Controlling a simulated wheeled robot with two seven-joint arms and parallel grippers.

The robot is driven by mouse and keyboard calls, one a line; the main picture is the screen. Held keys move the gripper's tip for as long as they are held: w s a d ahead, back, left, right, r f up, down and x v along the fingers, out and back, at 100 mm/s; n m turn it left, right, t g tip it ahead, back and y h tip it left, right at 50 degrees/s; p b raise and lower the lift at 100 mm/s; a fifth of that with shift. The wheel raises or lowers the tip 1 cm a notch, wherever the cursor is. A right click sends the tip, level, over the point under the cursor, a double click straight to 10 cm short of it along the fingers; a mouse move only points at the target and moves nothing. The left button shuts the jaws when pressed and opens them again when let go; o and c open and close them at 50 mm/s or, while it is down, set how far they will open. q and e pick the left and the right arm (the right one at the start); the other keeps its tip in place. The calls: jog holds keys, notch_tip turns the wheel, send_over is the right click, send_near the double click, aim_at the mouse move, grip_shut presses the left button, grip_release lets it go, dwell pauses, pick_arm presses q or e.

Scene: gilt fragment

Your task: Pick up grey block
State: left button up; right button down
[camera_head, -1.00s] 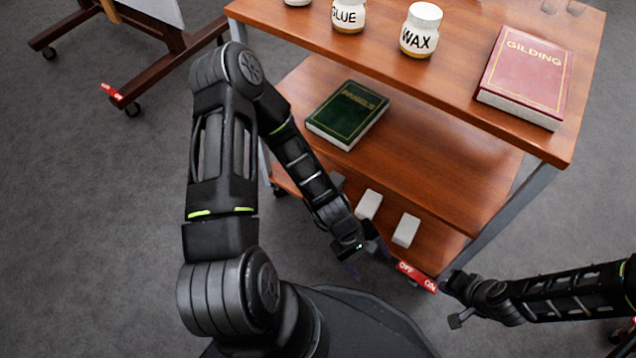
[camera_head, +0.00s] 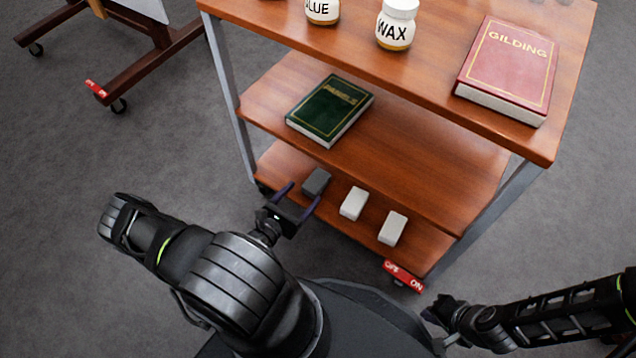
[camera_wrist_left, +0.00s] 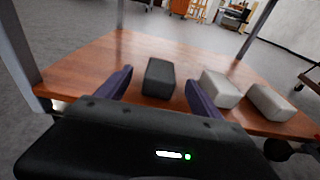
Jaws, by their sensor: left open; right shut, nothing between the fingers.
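The dark grey block (camera_head: 316,182) lies on the cart's bottom shelf, at the left of a row with two whitish blocks. It also shows in the left wrist view (camera_wrist_left: 158,78), ahead of and roughly between the two fingers. My left gripper (camera_head: 302,194) is open and empty at the shelf's front edge, its fingers pointing toward the grey block. In the left wrist view the left gripper (camera_wrist_left: 160,90) has a finger on each side of the block's line. My right gripper (camera_head: 440,310) is shut and empty at the lower right, away from the blocks.
Two whitish blocks (camera_head: 354,203) (camera_head: 392,228) sit right of the grey one. The middle shelf (camera_head: 430,165) overhangs them and holds a green book (camera_head: 330,108). The top shelf (camera_head: 420,72) carries a red book (camera_head: 508,67) and jars. A cart leg (camera_head: 228,85) stands at left.

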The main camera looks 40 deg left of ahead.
aim_at(315, 181)
pick_arm(q)
jog(key=shift+w+f+b, duration=0.25)
jog(key=shift+w+b, duration=0.2)
jog(key=shift+w, duration=0.85)
jog(key=w+b, duration=0.1)
jog(key=w, duration=0.1)
jog(key=w+f+b, duration=0.1)
jog(key=w, duration=0.1)
jog(key=shift+w+f+b, duration=0.15)
jog(key=shift+w+b, duration=0.15)
jog(key=shift+b, duration=0.1)
jog(key=shift+w, duration=0.25)
jog(key=c, duration=1.4)
